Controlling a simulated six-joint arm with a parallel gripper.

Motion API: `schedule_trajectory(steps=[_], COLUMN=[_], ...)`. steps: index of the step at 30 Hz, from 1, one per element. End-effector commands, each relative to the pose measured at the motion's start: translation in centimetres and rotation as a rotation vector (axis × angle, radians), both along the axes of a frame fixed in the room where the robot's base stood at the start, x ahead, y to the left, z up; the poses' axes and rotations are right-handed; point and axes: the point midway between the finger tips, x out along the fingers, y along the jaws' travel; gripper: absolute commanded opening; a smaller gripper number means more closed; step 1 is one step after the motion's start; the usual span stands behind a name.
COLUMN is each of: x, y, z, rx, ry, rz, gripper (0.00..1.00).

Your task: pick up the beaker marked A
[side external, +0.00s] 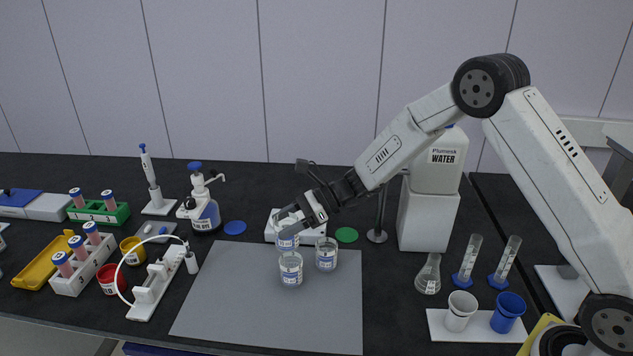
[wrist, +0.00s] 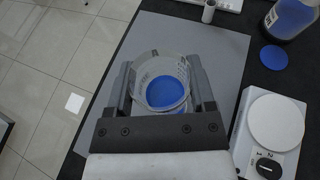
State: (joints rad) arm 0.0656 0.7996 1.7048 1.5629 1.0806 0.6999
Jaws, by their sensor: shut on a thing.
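My gripper (wrist: 163,82) is shut on a clear beaker (wrist: 147,71) in the wrist view, with one finger on each side of its wall. A round blue area shows inside the beaker. In the side view the held beaker (side external: 287,240) hangs just below my gripper (side external: 286,220), above the grey mat's back edge. Two other clear beakers with labels stand on the mat, one in front (side external: 291,268) and one to the right (side external: 326,254). The letters on the beakers are too small to read, so I cannot tell which is A.
A white device with a round plate (wrist: 276,121) is right of the held beaker in the wrist view. The grey mat (side external: 250,310) is clear in front. A stand with a tube (side external: 150,290) is at left; a flask (side external: 428,275) and cylinders are at right.

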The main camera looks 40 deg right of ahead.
Motion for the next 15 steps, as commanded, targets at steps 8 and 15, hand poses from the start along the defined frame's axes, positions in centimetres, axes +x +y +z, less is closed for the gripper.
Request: schedule_trajectory(steps=[8, 15], x=[-2.2, -2.8], y=[-0.4, -0.5], z=[1.1, 1.3], rx=[0.000, 0.000], ry=[-0.001, -0.001], rz=[-0.001, 0.000], gripper=[0.10, 0.10])
